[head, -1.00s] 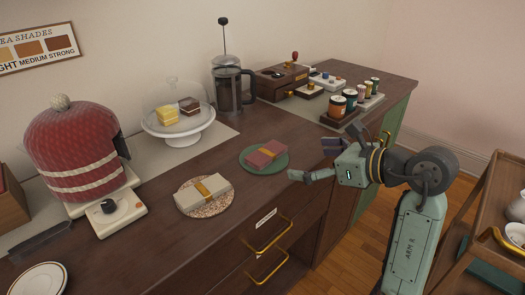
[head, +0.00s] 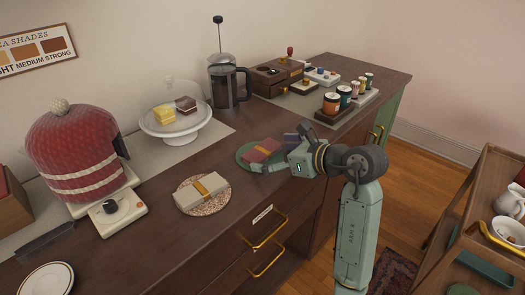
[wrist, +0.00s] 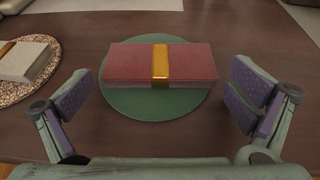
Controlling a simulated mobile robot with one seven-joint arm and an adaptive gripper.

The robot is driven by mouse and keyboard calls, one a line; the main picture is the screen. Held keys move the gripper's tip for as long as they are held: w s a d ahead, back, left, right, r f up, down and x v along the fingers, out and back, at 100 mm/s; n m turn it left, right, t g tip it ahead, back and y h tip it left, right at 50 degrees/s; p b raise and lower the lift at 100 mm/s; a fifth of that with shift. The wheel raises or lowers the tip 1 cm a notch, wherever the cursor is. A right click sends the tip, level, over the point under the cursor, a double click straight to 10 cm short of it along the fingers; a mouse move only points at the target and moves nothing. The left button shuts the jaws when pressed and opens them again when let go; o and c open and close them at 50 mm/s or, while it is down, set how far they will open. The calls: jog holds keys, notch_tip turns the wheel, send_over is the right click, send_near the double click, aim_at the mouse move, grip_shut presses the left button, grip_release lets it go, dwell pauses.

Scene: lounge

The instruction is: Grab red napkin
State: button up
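The red napkin (wrist: 128,62) is a folded stack with a gold band, lying on a round green plate (wrist: 155,105) on the counter. In the head view the red napkin (head: 257,154) is partly hidden by my gripper (head: 279,154). In the wrist view my gripper (wrist: 160,105) is open, with one purple-padded finger on each side and nothing between them. The napkin lies ahead of the fingertips, centred between them, and is not held.
A pale banded napkin (head: 201,192) lies on a speckled plate (head: 212,209) to the left. A glass-domed cake stand (head: 176,135) and a French press (head: 226,90) stand behind. Jars (head: 345,97) stand to the right. A wooden trolley (head: 455,215) is at the far right.

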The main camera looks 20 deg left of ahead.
jog(key=c, duration=0.7)
jog(key=shift+r, duration=0.15)
jog(key=shift+c, duration=0.4)
